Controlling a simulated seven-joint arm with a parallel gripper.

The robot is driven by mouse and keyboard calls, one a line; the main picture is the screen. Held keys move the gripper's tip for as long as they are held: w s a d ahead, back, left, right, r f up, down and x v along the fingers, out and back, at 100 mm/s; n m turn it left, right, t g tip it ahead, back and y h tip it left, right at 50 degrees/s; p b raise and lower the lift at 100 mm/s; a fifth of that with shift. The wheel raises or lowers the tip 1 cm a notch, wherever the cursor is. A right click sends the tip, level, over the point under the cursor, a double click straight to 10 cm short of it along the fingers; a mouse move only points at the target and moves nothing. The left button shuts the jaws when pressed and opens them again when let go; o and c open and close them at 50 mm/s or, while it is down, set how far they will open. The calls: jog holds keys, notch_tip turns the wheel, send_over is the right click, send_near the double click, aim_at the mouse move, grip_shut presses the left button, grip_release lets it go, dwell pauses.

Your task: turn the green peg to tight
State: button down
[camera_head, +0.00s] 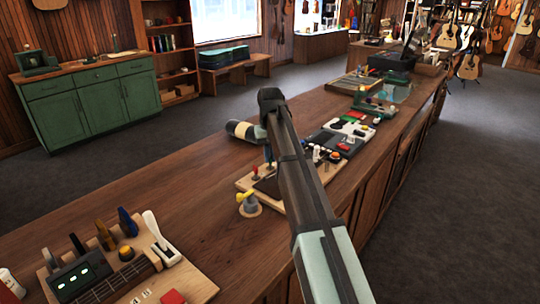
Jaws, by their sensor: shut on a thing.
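I cannot make out a green peg in the head view. My arm (298,180) reaches up from the bottom right over the counter and covers part of a wooden board (244,183) with small red-topped parts on it. My gripper's fingertips cannot be made out; the arm hides the area below and behind its far end. Whether they touch anything does not show.
The long wooden counter (170,205) carries a yellow-topped piece (248,204) left of the arm. At the front left stands a board with a dark device (80,276) and several upright pieces. Dark panels with small parts (343,143) lie to the right.

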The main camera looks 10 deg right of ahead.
jog(key=shift+n, duration=1.3)
jog(key=c, duration=1.2)
grip_release()
jog(key=shift+r, duration=3.8)
